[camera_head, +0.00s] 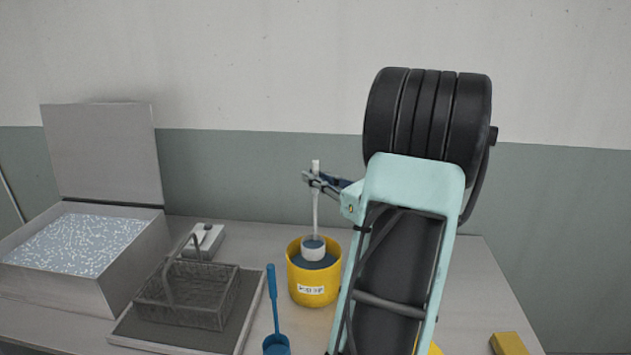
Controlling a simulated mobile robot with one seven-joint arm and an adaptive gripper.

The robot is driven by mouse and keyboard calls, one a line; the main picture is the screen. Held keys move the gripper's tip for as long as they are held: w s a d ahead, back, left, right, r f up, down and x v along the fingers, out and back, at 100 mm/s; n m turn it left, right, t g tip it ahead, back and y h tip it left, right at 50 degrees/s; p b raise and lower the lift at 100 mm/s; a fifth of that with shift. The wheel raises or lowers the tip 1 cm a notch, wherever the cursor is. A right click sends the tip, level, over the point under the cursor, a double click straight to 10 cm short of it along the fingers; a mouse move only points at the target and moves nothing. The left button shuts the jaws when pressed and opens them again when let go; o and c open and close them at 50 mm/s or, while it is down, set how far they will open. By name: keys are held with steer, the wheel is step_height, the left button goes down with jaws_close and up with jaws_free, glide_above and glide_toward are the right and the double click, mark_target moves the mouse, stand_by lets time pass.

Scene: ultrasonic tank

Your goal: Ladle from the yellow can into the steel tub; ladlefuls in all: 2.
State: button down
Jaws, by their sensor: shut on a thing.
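The yellow can (302,283) stands on the bench near the middle, with a white label on its front and dark bluish liquid inside. My gripper (316,183) is shut on the upper handle of a white ladle (314,252), held upright over the can. The ladle's cup is within the can's mouth, its rim above the liquid surface, and dark liquid shows in it. Whether its bottom is under the liquid is hard to tell. The steel tub (118,275) is at the left, lid (104,152) raised, full of pale speckled liquid.
A wire basket (190,300) with a raised handle sits on a tray (248,298) between tub and can. A small grey-white device (205,240) lies behind the basket. A yellow block (508,343) is at the right. My arm hides the bench right of the can.

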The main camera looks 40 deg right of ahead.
steer(key=shift+r+p, duration=1.9)
steer(key=shift+r, duration=1.15)
steer(key=shift+f, duration=0.1)
